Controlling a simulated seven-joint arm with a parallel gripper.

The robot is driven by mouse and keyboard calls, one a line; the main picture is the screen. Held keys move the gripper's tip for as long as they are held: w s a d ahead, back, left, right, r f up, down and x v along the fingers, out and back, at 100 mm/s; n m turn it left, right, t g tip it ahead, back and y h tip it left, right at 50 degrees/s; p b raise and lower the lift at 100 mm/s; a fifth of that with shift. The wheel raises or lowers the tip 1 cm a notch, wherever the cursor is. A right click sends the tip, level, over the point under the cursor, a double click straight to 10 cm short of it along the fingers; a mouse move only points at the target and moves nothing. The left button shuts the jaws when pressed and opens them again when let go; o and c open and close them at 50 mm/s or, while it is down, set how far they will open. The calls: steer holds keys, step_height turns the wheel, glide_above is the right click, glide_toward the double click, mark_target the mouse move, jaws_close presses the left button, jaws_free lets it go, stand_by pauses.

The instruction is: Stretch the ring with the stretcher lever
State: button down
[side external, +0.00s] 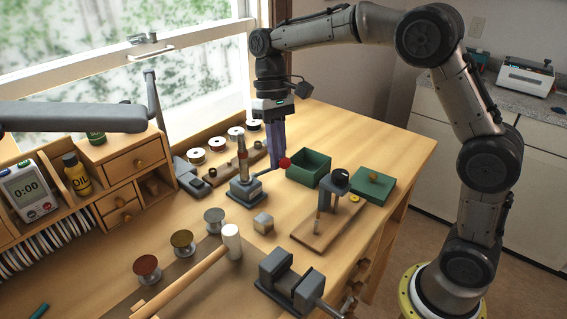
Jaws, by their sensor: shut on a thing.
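The ring stretcher (247,190) stands on the bench, a blue-grey block with an upright tapered mandrel (242,150). Its lever (267,172) slants up to the right and ends in a red knob (285,162). My gripper (277,164) points straight down, just right of the mandrel, with its fingertips at the lever's knob end. It is shut on the lever; the fingers hide part of it, and the knob shows at their right side. The ring is too small to make out clearly on the mandrel.
A green open box (308,169) stands close right of my gripper, its green lid (373,188) farther right. A wooden board with a dark post (335,181), a metal cube (263,222), a mallet (231,241) and a vise (292,281) lie in front. Spools (197,157) stand behind.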

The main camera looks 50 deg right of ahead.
steer(key=shift+w+a+r, duration=0.1)
steer(key=shift+w+r, duration=0.8)
steer(key=shift+w, duration=0.3)
steer(key=c, duration=0.9)
jaws_free()
steer(key=shift+v, duration=5.85)
steer(key=shift+s, duration=0.1)
